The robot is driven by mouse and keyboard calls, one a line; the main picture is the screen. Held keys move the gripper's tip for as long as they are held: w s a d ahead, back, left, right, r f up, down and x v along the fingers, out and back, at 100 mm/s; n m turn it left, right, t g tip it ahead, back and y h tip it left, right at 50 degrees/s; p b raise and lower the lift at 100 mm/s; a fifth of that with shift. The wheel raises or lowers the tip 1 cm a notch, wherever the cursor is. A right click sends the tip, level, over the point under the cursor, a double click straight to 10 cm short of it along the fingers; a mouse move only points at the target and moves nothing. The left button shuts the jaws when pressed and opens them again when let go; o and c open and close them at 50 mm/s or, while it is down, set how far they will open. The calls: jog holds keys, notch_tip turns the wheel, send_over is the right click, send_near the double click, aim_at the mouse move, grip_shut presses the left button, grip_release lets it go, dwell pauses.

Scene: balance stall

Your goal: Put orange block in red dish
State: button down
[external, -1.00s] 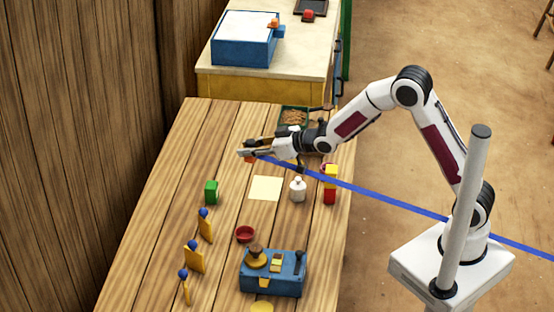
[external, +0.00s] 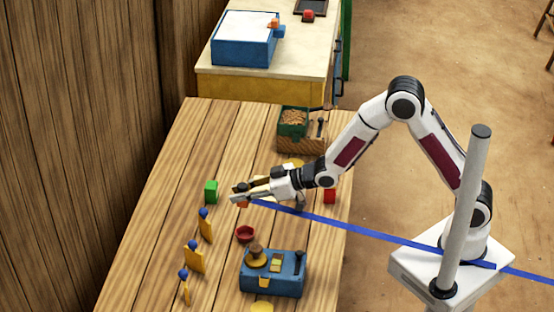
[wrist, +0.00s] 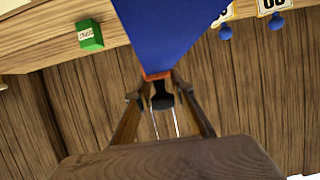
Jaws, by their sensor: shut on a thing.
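My gripper (external: 240,193) is shut on the orange block (external: 242,204), held in the air above the table. In the wrist view only a thin orange edge of the block (wrist: 157,75) shows between the fingertips. The small round red dish (external: 245,236) stands on the table, below the gripper in the external picture and apart from it. The dish cannot be made out in the wrist view.
A long blue band (external: 380,235) runs from the gripper to the right. A green block (external: 211,191) stands left; yellow markers with blue balls (external: 194,258) stand front left. A blue balance box (external: 273,273) stands near the dish.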

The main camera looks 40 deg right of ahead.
jog(key=shift+f, duration=0.55)
jog(key=shift+f, duration=0.15)
send_over(245, 235)
jog(key=shift+s+a+f, duration=0.1)
jog(key=shift+a+f, duration=0.15)
jog(key=shift+f, duration=1.25)
jog(key=shift+s+a+f, duration=0.1)
jog(key=shift+a+f, duration=0.1)
jog(key=shift+f, duration=1.25)
jog(key=shift+f, duration=0.1)
jog(key=shift+f, duration=1.75)
jog(key=shift+f, duration=0.5)
jog(key=c, duration=1.8)
grip_release()
jog(key=shift+o, duration=0.2)
jog(key=shift+r, duration=0.15)
